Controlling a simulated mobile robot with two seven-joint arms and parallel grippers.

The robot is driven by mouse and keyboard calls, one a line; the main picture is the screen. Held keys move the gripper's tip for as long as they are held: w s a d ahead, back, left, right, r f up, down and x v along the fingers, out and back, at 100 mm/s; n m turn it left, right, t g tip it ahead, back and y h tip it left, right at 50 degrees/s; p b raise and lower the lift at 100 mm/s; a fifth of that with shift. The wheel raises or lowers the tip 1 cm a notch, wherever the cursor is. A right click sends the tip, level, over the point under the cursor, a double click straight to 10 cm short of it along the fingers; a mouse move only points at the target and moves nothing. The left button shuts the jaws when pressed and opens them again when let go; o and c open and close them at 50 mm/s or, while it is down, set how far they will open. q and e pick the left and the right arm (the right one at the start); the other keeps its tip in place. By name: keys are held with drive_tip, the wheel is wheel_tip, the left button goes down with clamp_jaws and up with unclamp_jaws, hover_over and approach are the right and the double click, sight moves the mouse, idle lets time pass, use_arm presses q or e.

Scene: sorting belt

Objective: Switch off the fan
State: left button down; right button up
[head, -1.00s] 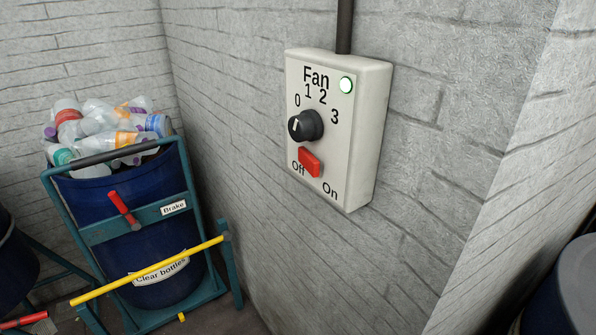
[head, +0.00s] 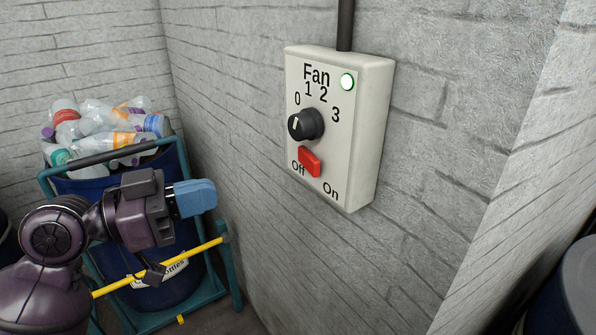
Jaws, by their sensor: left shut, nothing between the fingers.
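The fan control box (head: 338,125), white and marked "Fan", is fixed to the grey brick wall. Its black knob (head: 306,124) has a white pointer line turned up toward the 0 mark. The red switch (head: 309,161) sits below, between "Off" and "On", nearer "Off" in the picture; which side is pressed I cannot tell. My right gripper is not in view.
A blue bin (head: 90,187) full of clear bottles stands in a teal trolley at left, partly behind my left arm. A yellow bar (head: 205,247) crosses its front. A dark rounded thing (head: 577,285) is at the lower right.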

use_arm(q)
drive_tip(key=shift+d+r, duration=0.1)
idle(0.3)
drive_tip(key=p, duration=0.1)
approach(313, 169)
drive_tip(key=x, duration=0.7)
drive_tip(key=shift+d, duration=0.3)
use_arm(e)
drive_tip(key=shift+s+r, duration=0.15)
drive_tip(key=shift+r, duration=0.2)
